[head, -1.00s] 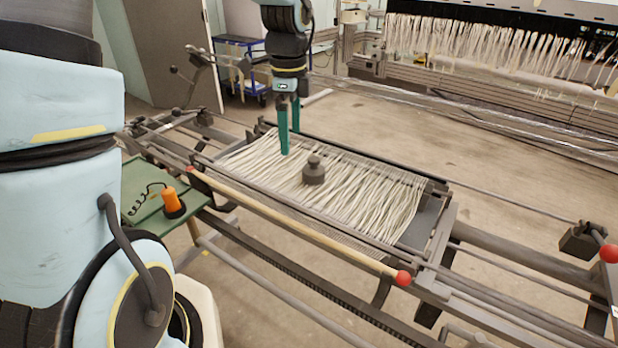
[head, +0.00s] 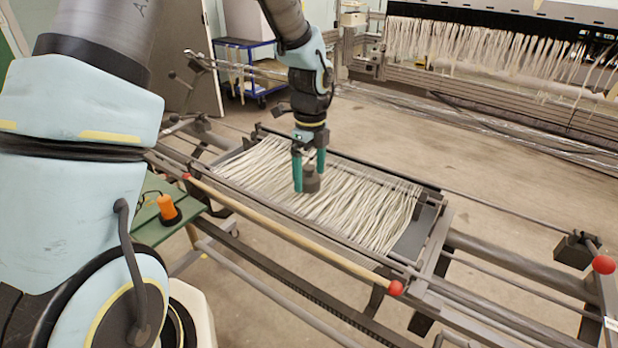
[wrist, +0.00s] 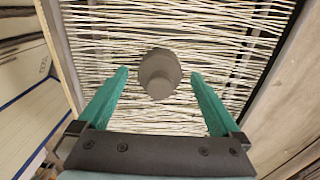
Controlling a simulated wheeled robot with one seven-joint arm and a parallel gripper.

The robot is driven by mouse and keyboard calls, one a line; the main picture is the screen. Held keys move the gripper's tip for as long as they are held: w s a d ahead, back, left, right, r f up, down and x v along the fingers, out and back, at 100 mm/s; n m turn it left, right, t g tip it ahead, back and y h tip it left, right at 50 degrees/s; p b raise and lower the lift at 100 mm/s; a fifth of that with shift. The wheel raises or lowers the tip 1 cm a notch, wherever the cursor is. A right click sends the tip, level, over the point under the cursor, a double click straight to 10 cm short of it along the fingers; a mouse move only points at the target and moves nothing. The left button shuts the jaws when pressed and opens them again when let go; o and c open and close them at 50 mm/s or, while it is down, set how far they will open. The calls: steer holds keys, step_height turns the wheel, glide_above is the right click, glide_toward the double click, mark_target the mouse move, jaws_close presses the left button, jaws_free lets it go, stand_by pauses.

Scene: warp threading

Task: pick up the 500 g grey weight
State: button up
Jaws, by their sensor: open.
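The grey weight (head: 311,181) stands upright on the pale threads (head: 360,208) of the frame. In the wrist view the weight (wrist: 160,74) shows from above, between and a little beyond the tips of my gripper (wrist: 158,75). In the head view my gripper (head: 308,172) points down at the weight, its green fingers apart. One finger hides part of the weight's left side. I see no contact between the fingers and the weight; how high the tips are above the threads is hard to tell.
A wooden bar with red knobs (head: 396,288) runs along the frame's near side. A green side table (head: 150,228) with an orange object (head: 167,207) stands at left. A rail (head: 500,208) passes behind the frame. Hanging white threads (head: 480,42) are at the back.

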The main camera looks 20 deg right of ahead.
steer(key=shift+f, duration=1)
